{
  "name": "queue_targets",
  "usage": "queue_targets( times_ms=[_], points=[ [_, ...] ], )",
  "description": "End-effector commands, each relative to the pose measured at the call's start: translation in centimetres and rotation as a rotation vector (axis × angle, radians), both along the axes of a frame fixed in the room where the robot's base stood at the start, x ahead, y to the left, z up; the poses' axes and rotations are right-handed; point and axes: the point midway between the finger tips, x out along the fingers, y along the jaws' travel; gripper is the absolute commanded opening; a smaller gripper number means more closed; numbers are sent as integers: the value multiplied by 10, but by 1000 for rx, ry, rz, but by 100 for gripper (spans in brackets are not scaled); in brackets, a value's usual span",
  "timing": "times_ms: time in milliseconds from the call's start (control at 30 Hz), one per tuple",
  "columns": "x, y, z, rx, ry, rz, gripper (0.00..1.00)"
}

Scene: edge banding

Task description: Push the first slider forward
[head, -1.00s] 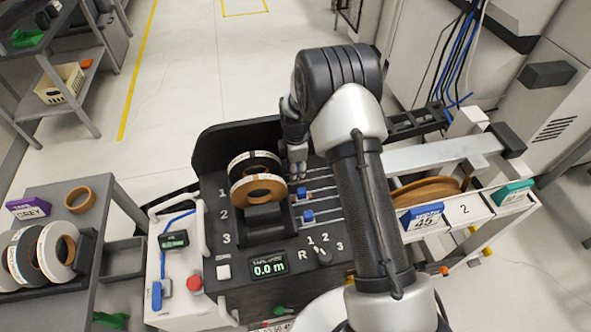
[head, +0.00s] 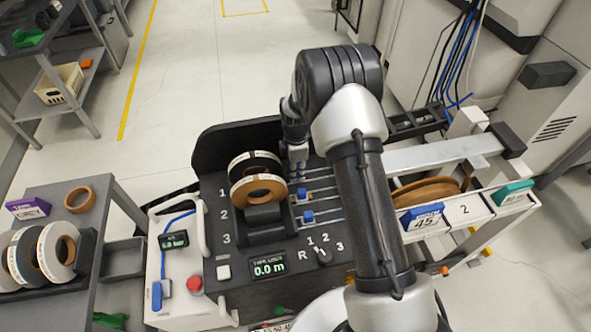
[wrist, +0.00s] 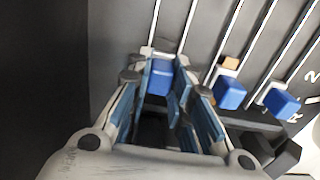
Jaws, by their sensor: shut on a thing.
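My gripper (wrist: 165,95) is shut on the blue knob of the first slider (wrist: 159,77), which sits between the two fingers in the wrist view. In the head view my gripper (head: 298,165) is over the row 1 end of the slider panel, and the first slider is hidden behind it. The second slider (wrist: 230,94) and third slider (wrist: 281,103) have blue knobs on parallel rails to the right in the wrist view. In the head view the second (head: 302,194) and third (head: 308,217) sit below my gripper.
Tape rolls (head: 258,190) stand on the black panel just left of my gripper. A display (head: 268,268) reads 0.0 m. A control box with a red button (head: 194,285) is at the lower left. A shelf of rolls (head: 60,255) stands further left.

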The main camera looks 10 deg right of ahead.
Motion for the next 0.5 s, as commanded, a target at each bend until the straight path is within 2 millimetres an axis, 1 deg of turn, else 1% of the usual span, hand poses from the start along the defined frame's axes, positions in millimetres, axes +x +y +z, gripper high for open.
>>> queue_targets(
  times_ms=[67, 300, 400, 500],
  points=[
    [0, -12, 0, 0, 0, -3, 0],
    [0, -69, 0, -1, 0, -5, 0],
    [1, -85, 0, 0, -1, -3, 0],
    [0, -92, 0, 0, -1, -1, 0]
  ],
)
